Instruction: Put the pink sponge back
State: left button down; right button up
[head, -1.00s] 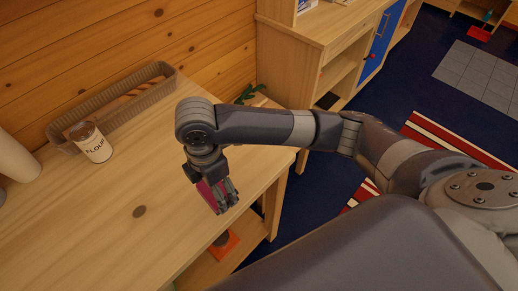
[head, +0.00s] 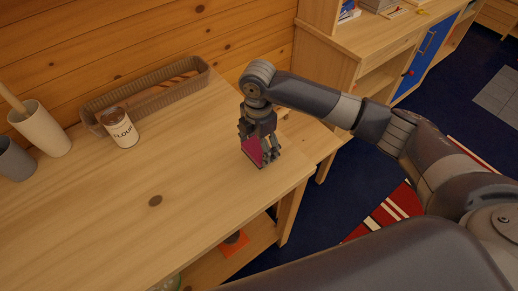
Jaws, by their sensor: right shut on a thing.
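The pink sponge (head: 253,151) is in my right gripper (head: 262,158), near the right end of the wooden table (head: 190,205). The gripper points down and is shut on the sponge, which is partly hidden by the fingers. I cannot tell whether the sponge touches the tabletop. My left gripper is not in view.
A long woven basket (head: 150,97) stands along the wall, with a flour tin (head: 119,128) in front of it. A beige cup (head: 40,128) and a grey cup (head: 14,160) stand at the left. The table's middle is clear. Shelves (head: 375,60) stand beyond the table.

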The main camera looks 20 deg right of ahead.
aim_at(259, 147)
jog(key=shift+w+d, duration=0.1)
jog(key=shift+w, duration=0.05)
notch_tip(259, 147, down, 3)
jog(key=shift+f+p, duration=0.1)
jog(key=shift+p, duration=0.55)
jog(key=shift+f, duration=0.2)
jog(key=shift+f, duration=0.15)
jog(key=o, duration=1)
notch_tip(259, 147, up, 12)
jog(key=b, duration=0.2)
jog(key=shift+r+b, duration=0.2)
jog(key=shift+b, duration=0.1)
